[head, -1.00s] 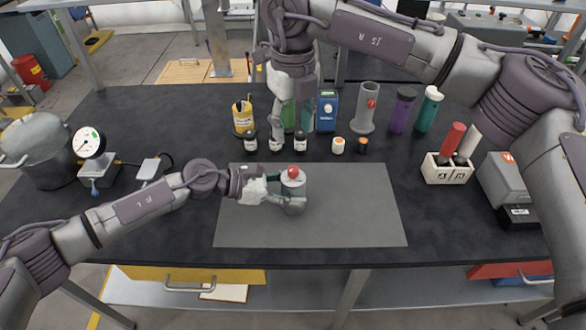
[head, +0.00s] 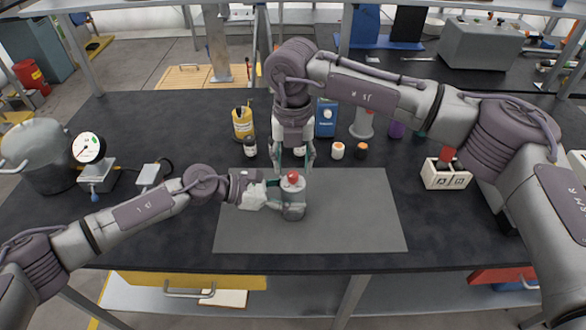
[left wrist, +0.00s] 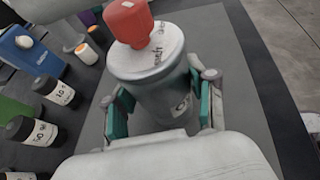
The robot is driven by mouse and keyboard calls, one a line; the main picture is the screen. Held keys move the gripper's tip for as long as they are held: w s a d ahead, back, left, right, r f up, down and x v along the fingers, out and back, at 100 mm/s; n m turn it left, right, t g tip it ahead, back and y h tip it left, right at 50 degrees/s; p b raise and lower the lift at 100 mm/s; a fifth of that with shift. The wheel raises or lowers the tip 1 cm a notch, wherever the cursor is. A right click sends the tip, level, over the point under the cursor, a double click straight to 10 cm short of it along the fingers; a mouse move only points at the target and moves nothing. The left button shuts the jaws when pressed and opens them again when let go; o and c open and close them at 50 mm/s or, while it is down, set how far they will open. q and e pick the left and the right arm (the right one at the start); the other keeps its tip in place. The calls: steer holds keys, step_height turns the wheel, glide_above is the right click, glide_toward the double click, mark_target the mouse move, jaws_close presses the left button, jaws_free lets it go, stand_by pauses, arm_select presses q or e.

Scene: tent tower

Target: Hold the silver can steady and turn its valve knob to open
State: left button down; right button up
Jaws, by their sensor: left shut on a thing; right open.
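The silver can (head: 293,206) stands upright on the grey mat (head: 350,215) and also fills the middle of the left wrist view (left wrist: 155,85). Its red valve knob (head: 292,177) sits on top; the knob is large in the left wrist view (left wrist: 130,22). My left gripper (head: 272,194) is shut on the can from its left side, with green finger pads (left wrist: 160,110) on both sides of the body. My right gripper (head: 294,157) points down, open and empty, just above and slightly behind the knob. It does not appear to touch the knob.
Several bottles and small jars stand behind the mat, including a yellow bottle (head: 243,122) and a blue box (head: 326,118). A white crate (head: 446,174) is at the right. A gauge (head: 88,148) and a pot stand at the left. The mat's right half is clear.

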mark_target(293, 178)
steer(key=shift+f, duration=1.3)
jaws_close()
